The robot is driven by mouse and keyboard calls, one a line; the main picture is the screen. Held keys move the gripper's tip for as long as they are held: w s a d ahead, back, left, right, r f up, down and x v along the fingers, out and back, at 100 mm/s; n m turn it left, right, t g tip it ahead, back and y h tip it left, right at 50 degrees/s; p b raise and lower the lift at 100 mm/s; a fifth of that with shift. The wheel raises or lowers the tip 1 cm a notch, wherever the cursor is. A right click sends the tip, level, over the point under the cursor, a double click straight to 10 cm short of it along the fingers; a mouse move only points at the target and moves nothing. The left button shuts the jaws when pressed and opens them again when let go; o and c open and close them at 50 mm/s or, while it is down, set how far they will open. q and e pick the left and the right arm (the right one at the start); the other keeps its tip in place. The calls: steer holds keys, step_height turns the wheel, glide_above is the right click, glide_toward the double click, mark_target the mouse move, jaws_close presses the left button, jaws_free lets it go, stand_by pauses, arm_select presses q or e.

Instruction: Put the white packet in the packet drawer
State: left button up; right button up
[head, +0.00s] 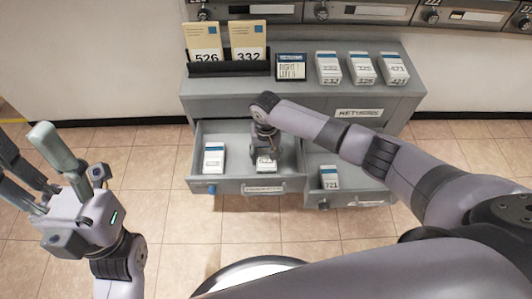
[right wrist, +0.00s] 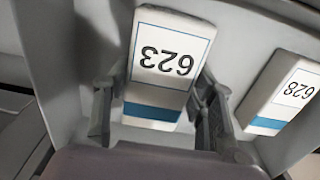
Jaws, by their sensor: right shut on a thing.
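A white packet marked 623 with a blue band (right wrist: 168,65) is between the fingers of my right gripper (right wrist: 158,110). In the head view this packet (head: 266,164) shows just below my right gripper (head: 264,146), inside the pulled-out left drawer (head: 225,185). The gripper is shut on the packet, low in the drawer; I cannot tell whether the packet touches the drawer floor. The drawer's label is too small to read. A second white packet, marked 628 (right wrist: 286,95), lies in the same drawer to the left (head: 214,158). My left gripper (head: 25,155) is open and empty.
The right drawer (head: 345,200) is also out and holds a packet marked 721 (head: 329,178). Mailboxes line the wall above.

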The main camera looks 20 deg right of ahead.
steer(key=shift+f, duration=0.4)
steer(key=o, duration=1.3)
